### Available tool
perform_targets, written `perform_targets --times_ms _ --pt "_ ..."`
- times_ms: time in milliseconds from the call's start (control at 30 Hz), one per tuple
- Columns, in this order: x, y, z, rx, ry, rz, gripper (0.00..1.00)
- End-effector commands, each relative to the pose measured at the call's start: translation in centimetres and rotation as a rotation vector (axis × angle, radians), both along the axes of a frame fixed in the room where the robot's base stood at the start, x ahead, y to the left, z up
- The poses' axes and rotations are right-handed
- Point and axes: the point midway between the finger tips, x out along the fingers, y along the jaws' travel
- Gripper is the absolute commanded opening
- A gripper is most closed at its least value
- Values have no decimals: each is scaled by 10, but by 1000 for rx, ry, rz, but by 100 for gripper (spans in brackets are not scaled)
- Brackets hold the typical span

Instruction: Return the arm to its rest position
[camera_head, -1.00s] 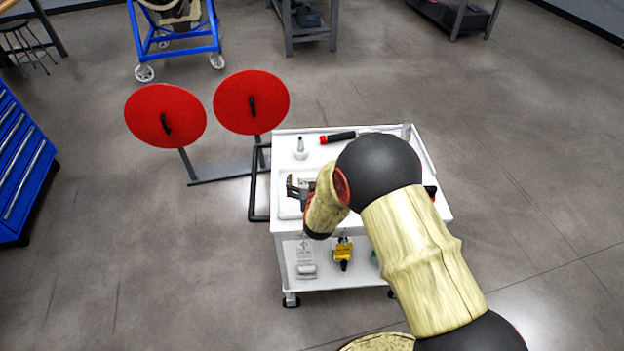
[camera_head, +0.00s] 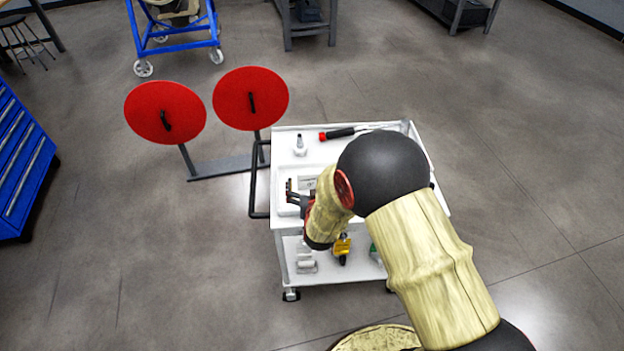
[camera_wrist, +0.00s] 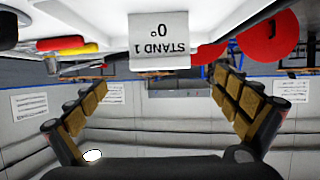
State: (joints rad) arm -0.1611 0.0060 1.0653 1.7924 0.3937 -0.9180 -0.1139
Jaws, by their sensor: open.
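My gripper (camera_head: 291,194) is near the left side of the white cart (camera_head: 284,220), seen above its top from the head camera, with my arm reaching in from the lower right. In the wrist view my gripper (camera_wrist: 162,112) has its two padded fingers wide apart with nothing between them. The wrist picture looks upside down. A white label (camera_wrist: 159,42) reading "STAND 1 0°" shows beyond the fingers there. My forearm hides part of the cart top.
Two red discs (camera_head: 165,113) (camera_head: 250,98) on a grey stand are left of the cart. A yellow item (camera_head: 342,246) is on the lower shelf. A blue cabinet (camera_head: 22,165) stands far left. Floor at right is clear.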

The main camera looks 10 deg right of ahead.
Motion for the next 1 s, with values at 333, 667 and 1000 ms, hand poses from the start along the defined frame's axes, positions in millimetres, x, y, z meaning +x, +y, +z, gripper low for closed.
perform_targets --times_ms 333,667,1000 --pt "-13 3 6 0 0 1 100" --pt "-13 2 6 0 0 0 100" --pt "-48 17 -52 56 232 35 100"
